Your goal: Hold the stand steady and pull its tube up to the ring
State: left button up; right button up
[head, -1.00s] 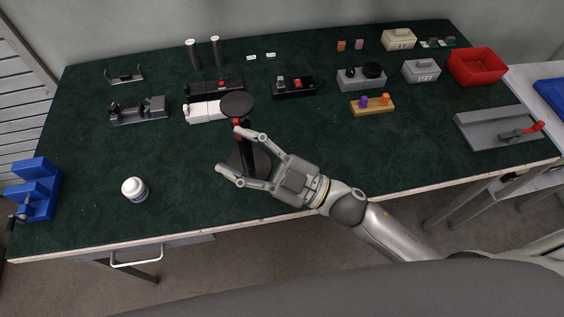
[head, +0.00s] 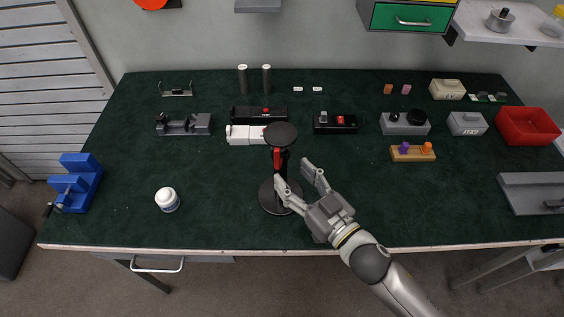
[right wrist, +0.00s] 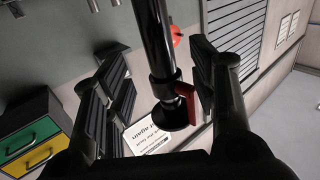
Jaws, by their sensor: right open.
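The stand is black, with a round base (head: 270,204), an upright tube (head: 282,166) and a flat round disc (head: 281,134) on top. A red lever (head: 277,158) sits on the upright; it also shows in the right wrist view (right wrist: 187,100). My right gripper (head: 293,173) is open just to the right of the upright, its fingers pointing towards it. In the right wrist view the dark tube (right wrist: 157,42) appears between the two spread fingers; I cannot tell whether either touches it. I cannot make out a separate ring. My left gripper is out of view.
White (head: 245,135) and black (head: 336,123) housings lie behind the stand. A wooden block with knobs (head: 412,153) is to the right. The table's front is mostly clear.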

aim_at(285, 168)
jog(key=x, duration=0.5)
jog(key=shift+w+a, duration=0.25)
jog(key=shift+w, duration=0.1)
jog(key=shift+c, duration=0.4)
grip_shut()
jog(key=shift+o, duration=0.2)
grip_release()
jog(key=shift+s, duration=0.1)
jog(key=v, duration=1.2)
